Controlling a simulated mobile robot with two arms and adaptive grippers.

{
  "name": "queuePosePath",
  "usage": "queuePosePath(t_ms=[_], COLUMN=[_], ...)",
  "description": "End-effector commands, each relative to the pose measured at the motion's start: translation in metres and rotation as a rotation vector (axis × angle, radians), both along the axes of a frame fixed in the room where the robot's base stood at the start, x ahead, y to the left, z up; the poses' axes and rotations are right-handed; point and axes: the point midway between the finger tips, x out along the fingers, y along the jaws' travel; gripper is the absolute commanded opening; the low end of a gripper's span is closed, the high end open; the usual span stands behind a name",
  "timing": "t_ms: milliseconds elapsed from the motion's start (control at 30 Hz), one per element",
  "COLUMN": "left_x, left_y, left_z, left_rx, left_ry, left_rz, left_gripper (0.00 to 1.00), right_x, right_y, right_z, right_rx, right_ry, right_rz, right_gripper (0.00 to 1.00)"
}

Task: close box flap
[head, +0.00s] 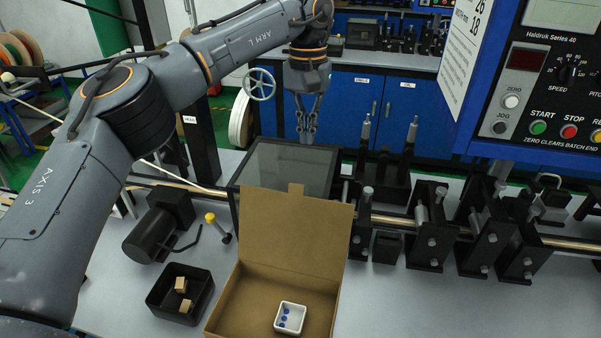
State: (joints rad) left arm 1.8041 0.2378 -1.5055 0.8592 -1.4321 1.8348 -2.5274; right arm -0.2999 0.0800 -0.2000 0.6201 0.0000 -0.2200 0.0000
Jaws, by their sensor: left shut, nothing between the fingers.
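An open cardboard box (248,303) sits at the front of the bench, its lower edge cut off by the picture. Its flap (292,235) stands up at the back, leaning a little backward, with a small tab at its top edge. Inside the box is a small white tray (291,317) with blue pieces in it. My left gripper (307,139) is shut and empty. In the picture it is above and behind the flap, over the dark framed panel, and apart from the flap. My right gripper is not in view.
A dark framed panel (262,160) stands behind the flap. A black bin (163,300) with tan blocks is left of the box. A black motor (150,236) and roller stands (428,228) line the rail. A blue control panel (545,90) hangs at right. The front right bench is clear.

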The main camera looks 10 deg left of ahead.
Motion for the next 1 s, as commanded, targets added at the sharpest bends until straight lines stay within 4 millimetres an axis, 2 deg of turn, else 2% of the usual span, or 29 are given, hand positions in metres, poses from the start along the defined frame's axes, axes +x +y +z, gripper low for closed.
queuePosePath(t_ms=[67,167,367,600,700,1000], left_x=[0.0,-0.001,-0.004,-0.007,-0.016,-0.039], left_y=[0.007,0.009,0.008,0.007,0.008,0.008], left_z=[0.002,-0.007,-0.043,-0.095,-0.087,-0.08], left_rx=[0.022,0.026,0.022,0.022,0.02,0.019], left_ry=[0.001,0.004,0.007,0.007,0.0,0.001], left_rz=[-0.002,-0.004,-0.004,-0.004,-0.005,-0.002], left_gripper=[0.0,0.0,0.0,0.0,0.0,0.0], right_x=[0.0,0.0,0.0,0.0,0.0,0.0], right_y=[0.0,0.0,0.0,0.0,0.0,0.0], right_z=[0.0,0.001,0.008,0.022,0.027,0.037], right_rx=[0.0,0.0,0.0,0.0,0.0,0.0], right_ry=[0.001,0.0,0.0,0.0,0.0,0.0], right_rz=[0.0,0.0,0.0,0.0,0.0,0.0], right_gripper=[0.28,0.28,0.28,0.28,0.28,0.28])
